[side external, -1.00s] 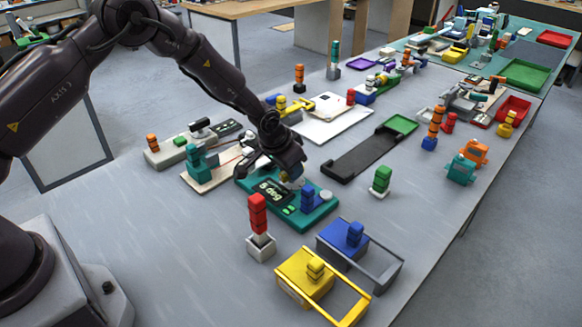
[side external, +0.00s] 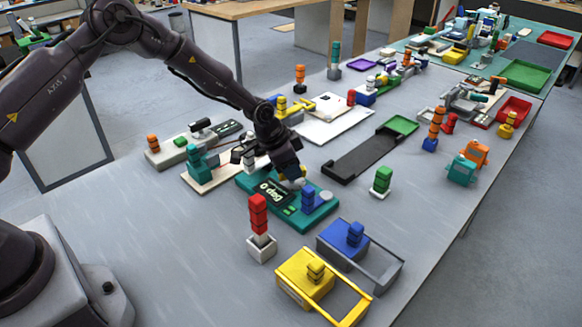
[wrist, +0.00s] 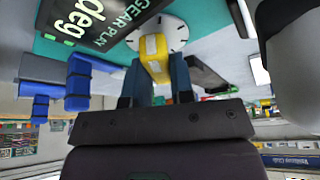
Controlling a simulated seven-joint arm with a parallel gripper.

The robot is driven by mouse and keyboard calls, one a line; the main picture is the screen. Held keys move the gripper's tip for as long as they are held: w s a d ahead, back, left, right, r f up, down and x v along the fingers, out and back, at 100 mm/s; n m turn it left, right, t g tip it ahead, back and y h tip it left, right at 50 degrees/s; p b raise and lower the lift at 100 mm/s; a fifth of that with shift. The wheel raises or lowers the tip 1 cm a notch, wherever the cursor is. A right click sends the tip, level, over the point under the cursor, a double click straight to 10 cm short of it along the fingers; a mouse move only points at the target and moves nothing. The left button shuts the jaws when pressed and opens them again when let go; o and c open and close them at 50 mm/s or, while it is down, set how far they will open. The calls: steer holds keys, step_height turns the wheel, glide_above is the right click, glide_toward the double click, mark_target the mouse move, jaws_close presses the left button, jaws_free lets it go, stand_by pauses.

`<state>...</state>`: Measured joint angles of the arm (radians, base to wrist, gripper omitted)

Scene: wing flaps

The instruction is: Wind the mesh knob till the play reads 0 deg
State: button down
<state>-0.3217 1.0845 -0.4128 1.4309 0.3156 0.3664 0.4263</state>
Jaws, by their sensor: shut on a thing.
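The teal unit (side external: 298,221) stands on the grey table, and its dark display (side external: 270,192) reads "0 deg". In the wrist view the display (wrist: 100,20) is only partly in frame, with "deg" and part of a "GEAR" label showing. The mesh knob is a yellow block (wrist: 154,52) on a white dial with tick marks (wrist: 176,30). My gripper (side external: 289,177) is over the back of the unit, shut on the knob with one finger on each side. In the side view my gripper mostly hides the knob.
A blue stacked handle (side external: 308,200) stands on the unit close to my gripper. A red and white post (side external: 258,222), yellow (side external: 304,289) and blue (side external: 343,242) boxes are in front. A black tray (side external: 358,160) lies behind. Bare table lies at the lower left.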

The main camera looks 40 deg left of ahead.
mark_target(270, 183)
steer(key=c, duration=1)
jaws_free()
steer(key=shift+r, duration=0.1)
steer(key=v, duration=1.2)
steer(key=shift+s+a+r, duration=0.15)
steer(key=shift+r, duration=0.15)
